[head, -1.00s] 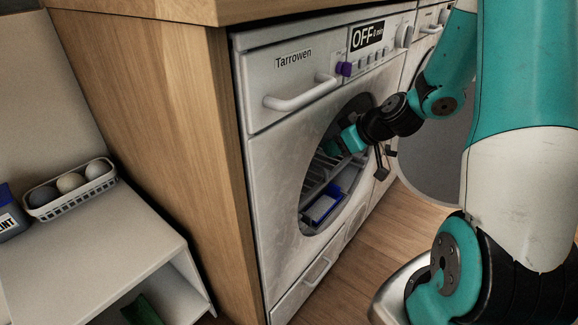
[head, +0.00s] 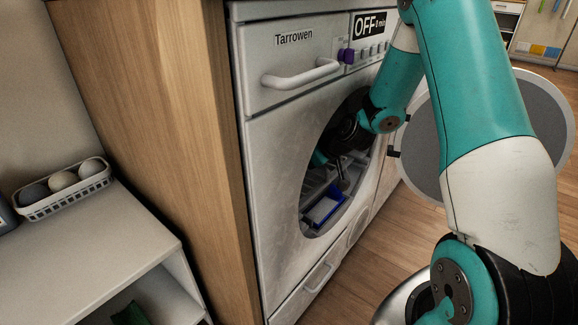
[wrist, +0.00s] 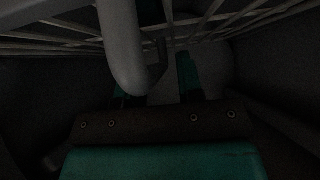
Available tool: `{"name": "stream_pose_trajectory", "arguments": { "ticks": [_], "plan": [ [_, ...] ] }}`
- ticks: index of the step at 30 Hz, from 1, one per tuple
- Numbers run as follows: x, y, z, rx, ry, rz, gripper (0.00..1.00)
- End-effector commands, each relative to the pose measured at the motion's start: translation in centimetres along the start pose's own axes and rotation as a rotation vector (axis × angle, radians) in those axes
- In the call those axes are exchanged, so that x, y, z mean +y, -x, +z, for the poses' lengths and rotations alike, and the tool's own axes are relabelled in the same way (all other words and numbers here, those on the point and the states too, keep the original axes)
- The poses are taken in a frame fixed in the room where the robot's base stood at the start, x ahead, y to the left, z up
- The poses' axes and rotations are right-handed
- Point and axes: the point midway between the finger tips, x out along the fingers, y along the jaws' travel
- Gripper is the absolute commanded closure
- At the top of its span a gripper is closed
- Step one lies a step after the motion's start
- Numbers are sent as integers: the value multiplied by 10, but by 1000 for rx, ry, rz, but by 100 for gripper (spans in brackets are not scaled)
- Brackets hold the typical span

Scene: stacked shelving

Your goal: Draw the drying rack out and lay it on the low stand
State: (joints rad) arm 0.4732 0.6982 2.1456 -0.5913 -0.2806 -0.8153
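The drying rack (head: 313,190) is inside the dark drum of the white dryer, partly hidden by my arm. In the wrist view its pale wires (wrist: 215,22) cross the top, and a thick grey bar (wrist: 122,50), apparently its handle, comes down close in front of my gripper (wrist: 155,85). The fingers are apart, with the bar's end near or between them; I cannot tell whether they touch. The left finger is mostly hidden by the bar. In the head view my gripper is hidden in the drum. The low stand (head: 95,255) is the white unit at left.
A blue tray-like thing (head: 326,208) lies low in the drum opening. The round dryer door (head: 425,150) hangs open at right, close to my arm. A basket of balls (head: 62,200) stands at the back of the stand. A wooden panel (head: 160,120) separates stand and dryer.

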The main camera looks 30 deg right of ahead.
Motion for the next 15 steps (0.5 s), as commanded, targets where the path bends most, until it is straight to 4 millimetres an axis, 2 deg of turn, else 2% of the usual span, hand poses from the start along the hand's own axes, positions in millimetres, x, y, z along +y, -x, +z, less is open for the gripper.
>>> {"name": "stream_pose_trajectory", "arguments": {
  "ticks": [7,8,12,15],
  "plan": [
    [0,-1,0,0,0,0,66],
    [0,-1,0,0,0,0,68],
    [0,0,0,0,0,0,100],
    [0,0,-1,2,1,0,100]
  ]
}}
